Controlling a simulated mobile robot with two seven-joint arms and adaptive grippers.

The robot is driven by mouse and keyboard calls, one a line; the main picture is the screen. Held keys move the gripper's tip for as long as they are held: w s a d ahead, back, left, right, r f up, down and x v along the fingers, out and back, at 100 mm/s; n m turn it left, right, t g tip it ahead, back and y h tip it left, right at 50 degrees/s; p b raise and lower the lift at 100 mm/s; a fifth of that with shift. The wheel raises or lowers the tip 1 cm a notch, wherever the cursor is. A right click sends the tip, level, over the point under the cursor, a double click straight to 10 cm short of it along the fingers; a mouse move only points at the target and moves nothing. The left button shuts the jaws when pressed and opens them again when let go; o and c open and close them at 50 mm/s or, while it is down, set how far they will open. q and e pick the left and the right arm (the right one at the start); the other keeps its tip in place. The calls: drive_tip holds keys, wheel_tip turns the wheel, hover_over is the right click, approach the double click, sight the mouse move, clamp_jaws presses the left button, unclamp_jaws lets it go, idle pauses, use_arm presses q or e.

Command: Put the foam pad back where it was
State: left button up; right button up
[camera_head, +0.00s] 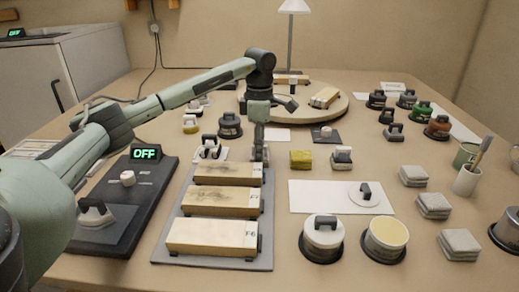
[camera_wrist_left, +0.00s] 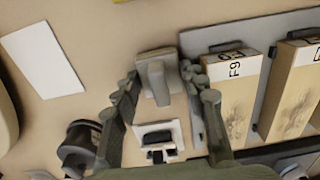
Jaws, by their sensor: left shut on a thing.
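My left gripper (camera_head: 260,150) points down just past the far end of the grey tray. In the left wrist view its two fingers (camera_wrist_left: 158,77) close around a small pale grey-beige pad with an upright grip (camera_wrist_left: 157,85), which looks like the foam pad. In the head view the fingers mostly hide this pad. It is near the tray corner; whether it touches the table is unclear. A white pad with a dark handle (camera_wrist_left: 158,138) sits close beside it, and also shows in the head view (camera_head: 209,151). My right gripper is not in view.
The grey tray (camera_head: 208,262) holds three labelled tan blocks. A dark panel with an OFF display (camera_head: 146,154) lies left. A yellow block (camera_head: 301,159), a handled grey block (camera_head: 342,156) and a white sheet (camera_head: 300,197) lie right. Round pots (camera_head: 322,240) stand in front.

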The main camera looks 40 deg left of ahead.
use_arm(q)
drive_tip(key=shift+f, duration=0.15)
drive_tip(key=o, duration=0.8)
drive_tip(key=shift+o, duration=0.2)
wheel_tip(320, 180, up, 12)
drive_tip(key=shift+r, duration=0.25)
